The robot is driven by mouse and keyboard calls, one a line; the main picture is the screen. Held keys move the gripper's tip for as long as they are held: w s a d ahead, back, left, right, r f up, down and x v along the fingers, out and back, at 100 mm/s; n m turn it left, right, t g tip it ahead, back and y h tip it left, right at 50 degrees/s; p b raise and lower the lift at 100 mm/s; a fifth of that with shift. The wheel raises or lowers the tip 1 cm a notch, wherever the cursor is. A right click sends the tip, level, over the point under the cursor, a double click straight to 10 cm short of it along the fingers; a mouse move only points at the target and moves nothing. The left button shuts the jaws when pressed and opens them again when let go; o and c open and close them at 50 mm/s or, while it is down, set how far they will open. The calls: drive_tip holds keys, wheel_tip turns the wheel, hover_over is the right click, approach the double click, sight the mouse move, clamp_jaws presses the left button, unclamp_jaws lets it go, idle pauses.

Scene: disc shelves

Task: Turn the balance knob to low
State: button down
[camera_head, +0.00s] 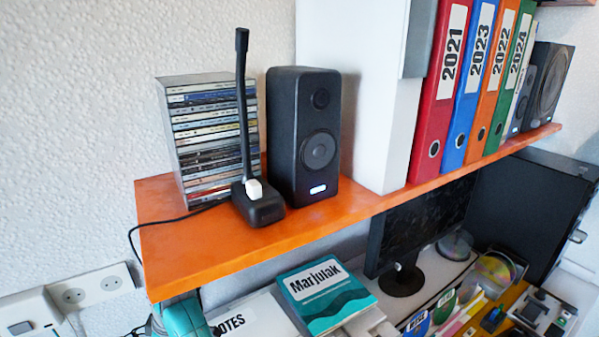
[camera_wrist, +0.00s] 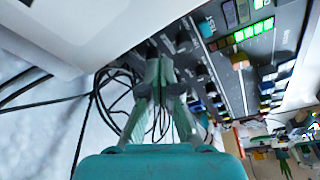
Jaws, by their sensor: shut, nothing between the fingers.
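In the wrist view, a dark mixer-like panel (camera_wrist: 225,75) carries rows of small knobs, with lit green and yellow buttons at its upper right. Several dark knobs (camera_wrist: 203,72) run down its left part. A blue knob (camera_wrist: 206,28) and a tan knob (camera_wrist: 240,61) stand out. I cannot read the labels, so I cannot tell which is the balance knob. My gripper (camera_wrist: 159,68) is shut and empty, its greenish fingertips at the panel's left side, close to a dark knob; contact is unclear. The panel does not show clearly in the head view.
In the wrist view, black cables (camera_wrist: 100,95) hang left of my fingers, and a white surface (camera_wrist: 90,30) lies upper left. In the head view, an orange shelf (camera_head: 210,255) bears a speaker (camera_head: 303,135), CD cases and binders. A monitor (camera_head: 420,225) stands below it.

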drive_tip(key=shift+d+x, duration=0.2)
drive_tip(key=shift+x, duration=0.7)
drive_tip(key=shift+d+x, duration=0.25)
drive_tip(key=shift+x, duration=0.7)
drive_tip(key=shift+f, duration=0.1)
drive_tip(key=shift+a, duration=0.1)
drive_tip(key=shift+w, duration=0.55)
drive_tip(key=shift+d, duration=0.45)
drive_tip(key=shift+a+v, duration=0.25)
drive_tip(key=shift+v, duration=0.75)
drive_tip(key=shift+a+v, duration=0.25)
drive_tip(key=shift+v, duration=0.7)
drive_tip(key=shift+a+v, duration=0.2)
drive_tip(key=shift+v, duration=0.8)
